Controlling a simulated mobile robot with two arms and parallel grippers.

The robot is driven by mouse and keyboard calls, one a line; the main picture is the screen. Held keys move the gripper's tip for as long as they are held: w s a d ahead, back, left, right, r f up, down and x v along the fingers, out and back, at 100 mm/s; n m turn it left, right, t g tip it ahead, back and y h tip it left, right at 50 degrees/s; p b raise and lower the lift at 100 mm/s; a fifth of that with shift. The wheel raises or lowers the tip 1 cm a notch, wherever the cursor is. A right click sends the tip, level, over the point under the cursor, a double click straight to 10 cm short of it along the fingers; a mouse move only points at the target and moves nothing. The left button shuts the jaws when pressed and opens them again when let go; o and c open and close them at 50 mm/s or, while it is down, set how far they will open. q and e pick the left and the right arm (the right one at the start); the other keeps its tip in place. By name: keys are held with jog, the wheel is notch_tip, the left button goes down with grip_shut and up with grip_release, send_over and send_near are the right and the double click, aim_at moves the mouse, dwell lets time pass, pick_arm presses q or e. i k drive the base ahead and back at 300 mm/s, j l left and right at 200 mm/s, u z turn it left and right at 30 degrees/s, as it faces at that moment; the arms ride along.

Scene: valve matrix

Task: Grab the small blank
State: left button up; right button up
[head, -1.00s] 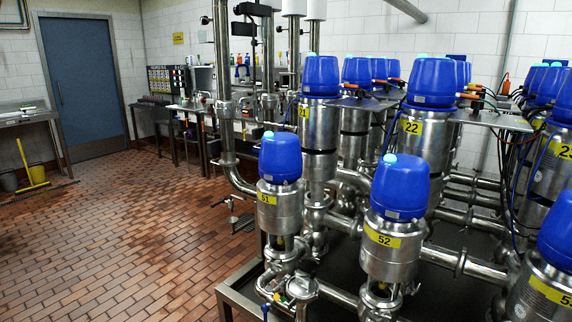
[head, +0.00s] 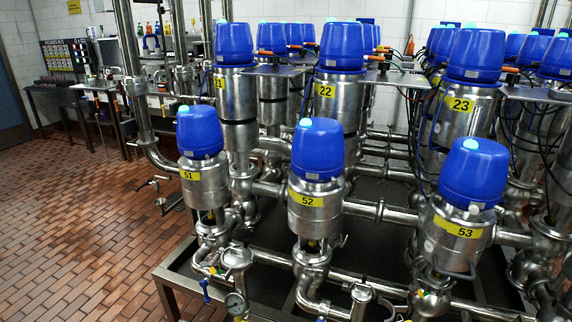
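I cannot make out a small blank for certain in the head view. The valve matrix fills the middle and right: steel valves with blue caps and yellow number labels. In front stand valve 51 (head: 203,183), valve 52 (head: 316,205) and valve 53 (head: 457,238). Behind them are valve 21 (head: 235,95), valve 22 (head: 337,95) and valve 23 (head: 464,110). Below the front row are pipe fittings and a round gauge (head: 235,303); small parts there are too small to tell. Neither of my grippers is in view.
A steel frame (head: 172,280) edges the matrix at the front left. The brown tiled floor (head: 75,220) to the left is clear. A bench (head: 95,87) with bottles and a rack panel (head: 64,56) stand at the back left. Cables hang among the right valves.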

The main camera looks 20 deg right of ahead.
aim_at(360, 291)
jog(key=z, duration=1.35)
